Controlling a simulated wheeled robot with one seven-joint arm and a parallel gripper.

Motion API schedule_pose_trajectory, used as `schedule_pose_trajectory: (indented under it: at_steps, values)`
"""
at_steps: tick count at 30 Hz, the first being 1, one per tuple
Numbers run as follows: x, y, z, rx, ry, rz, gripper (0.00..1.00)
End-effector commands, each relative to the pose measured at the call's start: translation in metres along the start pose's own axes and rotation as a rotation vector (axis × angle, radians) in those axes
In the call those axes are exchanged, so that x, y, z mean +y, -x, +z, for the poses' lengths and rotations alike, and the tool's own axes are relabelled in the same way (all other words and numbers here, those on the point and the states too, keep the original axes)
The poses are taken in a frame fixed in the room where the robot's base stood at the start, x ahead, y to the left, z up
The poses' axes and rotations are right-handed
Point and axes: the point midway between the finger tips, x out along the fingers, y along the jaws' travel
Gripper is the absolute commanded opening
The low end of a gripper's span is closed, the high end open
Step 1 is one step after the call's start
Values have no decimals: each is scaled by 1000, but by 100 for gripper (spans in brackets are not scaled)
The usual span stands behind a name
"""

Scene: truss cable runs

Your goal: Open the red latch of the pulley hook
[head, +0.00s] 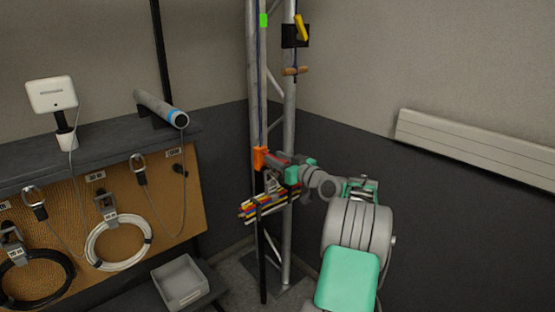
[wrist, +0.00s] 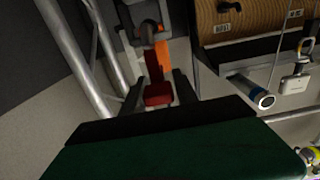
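The pulley hook (head: 260,158) shows in the head view as an orange block on the line beside the truss. It also shows in the wrist view as an orange strip (wrist: 165,60) below grey metal parts. Its red latch (wrist: 158,94) is a red bar with a wider block at the near end. In the head view my gripper (head: 274,163) is level with the orange block, just to its right. In the wrist view my gripper (wrist: 158,80) has its dark fingers apart, one on each side of the red latch. I cannot tell whether either finger touches it.
The truss (head: 287,120) stands in the corner with coloured cables (head: 262,207) beside it. A yellow-handled part (head: 301,28) is higher up. A cable board (head: 75,215) and shelf are at the left, with a grey bin (head: 180,282) below. A wall heater (head: 480,148) is at the right.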

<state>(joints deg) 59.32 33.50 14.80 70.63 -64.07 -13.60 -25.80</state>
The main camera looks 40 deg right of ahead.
Motion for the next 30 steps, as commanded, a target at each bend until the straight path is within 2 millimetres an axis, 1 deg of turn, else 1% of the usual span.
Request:
schedule_pose_trajectory:
  at_steps: [1, 2, 12, 30]
  values:
    - [0, 0, 0, 0, 0, 0, 30]
    - [0, 0, 0, 0, 0, 0, 28]
    - [0, 0, 0, 0, 0, 0, 0]
    - [0, 0, 0, -1, -1, 0, 0]
